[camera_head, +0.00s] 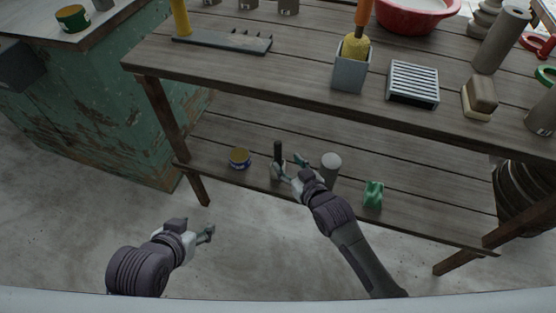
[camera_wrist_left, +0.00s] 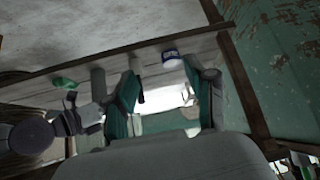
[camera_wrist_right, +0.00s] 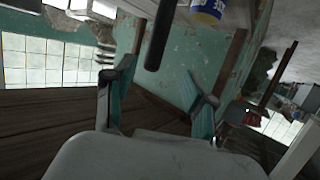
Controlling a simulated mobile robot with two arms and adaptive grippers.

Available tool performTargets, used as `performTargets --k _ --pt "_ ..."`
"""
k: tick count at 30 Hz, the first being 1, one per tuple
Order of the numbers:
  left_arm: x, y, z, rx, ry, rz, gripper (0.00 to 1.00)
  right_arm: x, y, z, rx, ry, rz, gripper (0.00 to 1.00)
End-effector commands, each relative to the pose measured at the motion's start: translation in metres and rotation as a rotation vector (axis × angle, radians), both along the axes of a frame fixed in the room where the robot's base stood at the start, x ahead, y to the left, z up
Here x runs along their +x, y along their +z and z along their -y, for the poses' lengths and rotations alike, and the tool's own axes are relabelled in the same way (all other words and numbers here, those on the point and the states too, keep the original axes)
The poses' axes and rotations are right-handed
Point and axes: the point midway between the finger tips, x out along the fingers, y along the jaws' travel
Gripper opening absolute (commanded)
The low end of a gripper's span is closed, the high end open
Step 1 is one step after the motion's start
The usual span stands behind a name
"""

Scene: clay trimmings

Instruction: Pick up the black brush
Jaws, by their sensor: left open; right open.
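The black brush (camera_head: 278,152) stands upright on the lower shelf of the wooden bench, its dark handle pointing up. Its lower end is partly hidden by my right gripper (camera_head: 289,168). That gripper is open, with its fingers close to the brush. In the right wrist view the dark handle (camera_wrist_right: 160,35) shows ahead, in line with the gap between the spread fingers, and nothing is clamped. My left gripper (camera_head: 207,234) is open and empty, low in front of the bench and well away from the brush.
On the lower shelf (camera_head: 225,129), a blue-and-yellow tin (camera_head: 239,158) is left of the brush; a grey cylinder (camera_head: 330,165) and green object (camera_head: 373,194) are to its right. The bench top (camera_head: 300,60) overhangs behind, carrying a grey pot (camera_head: 349,80) and other items.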

Motion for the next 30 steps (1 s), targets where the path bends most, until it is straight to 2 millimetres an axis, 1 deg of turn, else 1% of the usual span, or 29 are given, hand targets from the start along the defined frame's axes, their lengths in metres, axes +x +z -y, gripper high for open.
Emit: performTargets --k 1,3,6,9,14,17,20,24,27,30 --pt "0.009 0.002 0.003 -0.011 -0.004 0.050 0.56 0.007 -0.004 -0.003 0.000 0.000 0.001 0.55" --pt "0.020 0.010 0.007 -0.027 -0.009 0.119 0.56 0.014 -0.006 -0.007 0.000 0.000 0.001 0.55" --pt "0.032 0.021 0.012 -0.044 -0.014 0.199 0.56 0.022 -0.008 -0.011 0.000 0.000 0.001 0.55" --pt "0.038 0.028 0.015 -0.055 -0.018 0.249 0.56 0.026 -0.010 -0.013 0.000 0.000 0.000 0.55" --pt "0.044 0.034 0.017 -0.066 -0.021 0.294 0.56 0.031 -0.010 -0.015 -0.001 0.000 0.000 0.55" --pt "0.053 0.043 0.021 -0.083 -0.027 0.364 0.56 0.038 -0.011 -0.017 0.000 0.000 0.002 0.55" --pt "0.064 0.060 0.027 -0.109 -0.034 0.475 0.56 0.049 -0.012 -0.019 -0.001 0.001 0.003 0.55" --pt "0.076 0.086 0.034 -0.147 -0.044 0.638 0.56 0.063 -0.013 -0.023 -0.001 0.000 0.000 0.55" --pt "0.080 0.103 0.038 -0.172 -0.050 0.734 0.56 0.071 -0.016 -0.027 0.000 0.001 0.000 0.55" --pt "0.082 0.116 0.040 -0.188 -0.053 0.800 0.56 0.075 -0.017 -0.030 0.000 0.001 0.000 0.55"
